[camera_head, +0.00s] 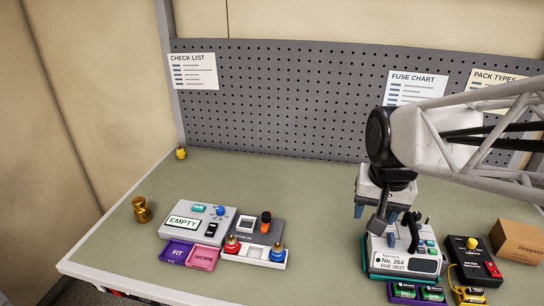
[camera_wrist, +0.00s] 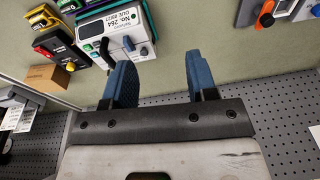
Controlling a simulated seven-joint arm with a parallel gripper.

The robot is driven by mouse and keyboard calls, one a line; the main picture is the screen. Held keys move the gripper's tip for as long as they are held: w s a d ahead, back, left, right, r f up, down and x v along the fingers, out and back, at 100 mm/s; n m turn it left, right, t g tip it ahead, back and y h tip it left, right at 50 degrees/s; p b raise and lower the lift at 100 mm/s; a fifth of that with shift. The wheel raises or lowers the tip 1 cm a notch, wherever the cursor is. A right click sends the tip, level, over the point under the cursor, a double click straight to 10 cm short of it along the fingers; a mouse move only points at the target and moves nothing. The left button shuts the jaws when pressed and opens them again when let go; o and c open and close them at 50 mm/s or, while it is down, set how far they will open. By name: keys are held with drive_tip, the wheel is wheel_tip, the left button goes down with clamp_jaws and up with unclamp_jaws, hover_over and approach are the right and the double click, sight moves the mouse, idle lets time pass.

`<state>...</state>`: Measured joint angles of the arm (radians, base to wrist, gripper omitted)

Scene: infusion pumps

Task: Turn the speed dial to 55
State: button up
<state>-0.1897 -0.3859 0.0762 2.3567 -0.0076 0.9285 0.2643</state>
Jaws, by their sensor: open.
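The pump unit labelled No. 264 (camera_head: 405,262) stands on the right half of the bench, under my gripper (camera_head: 405,218).
Left of centre are a grey unit reading EMPTY (camera_head: 184,222) with a blue knob (camera_head: 220,211), and a unit with an orange knob (camera_head: 266,217). A black box with a yellow knob (camera_head: 473,243) and a cardboard box (camera_head: 517,242) stand right. The pegboard (camera_head: 290,100) closes the back.

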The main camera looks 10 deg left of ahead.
drive_tip(key=w+a+f, duration=0.1)
drive_tip(key=w+a, duration=0.6)
drive_tip(key=a, duration=0.2)
drive_tip(key=m+g, duration=0.1)
drive_tip(key=g, duration=0.1)
hover_over(220, 208)
drive_tip(key=f, duration=1.1)
drive_tip(key=shift+d+f, duration=0.2)
drive_tip(key=shift+f, duration=0.2)
drive_tip(key=shift+a+f, duration=0.15)
drive_tip(key=shift+a, duration=0.1)
drive_tip(key=shift+f, duration=3.9)
drive_tip(key=shift+c, duration=0.4)
